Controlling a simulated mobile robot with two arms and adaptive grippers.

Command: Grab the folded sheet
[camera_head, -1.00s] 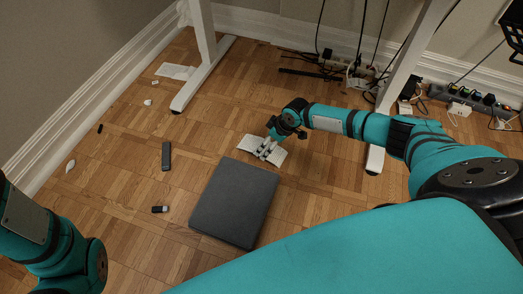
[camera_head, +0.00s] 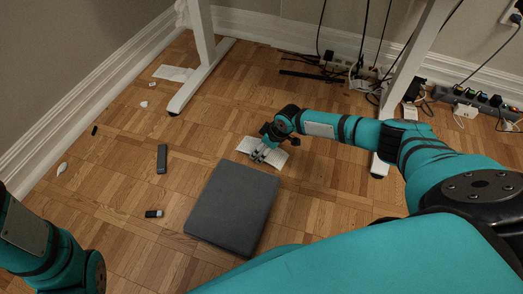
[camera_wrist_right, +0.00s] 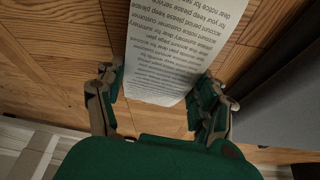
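The folded sheet (camera_head: 276,158) is a white printed paper lying on the wooden floor, just beyond a dark grey flat box. My right gripper (camera_head: 261,156) is over the middle of it and hides part of it in the head view. In the right wrist view the sheet (camera_wrist_right: 170,60) runs between the two spread fingers of the right gripper (camera_wrist_right: 158,92), with its lines of text showing. The fingers are open; I cannot tell whether they touch the paper. My left arm shows at the lower left of the head view, but its gripper is out of view.
The dark grey box (camera_head: 232,207) lies close on the near side of the sheet. A dark remote-like object (camera_head: 162,158) and a small black item (camera_head: 154,213) lie to the left. Another white paper (camera_head: 172,73) lies by the white desk leg (camera_head: 203,60). Power strips and cables line the back wall.

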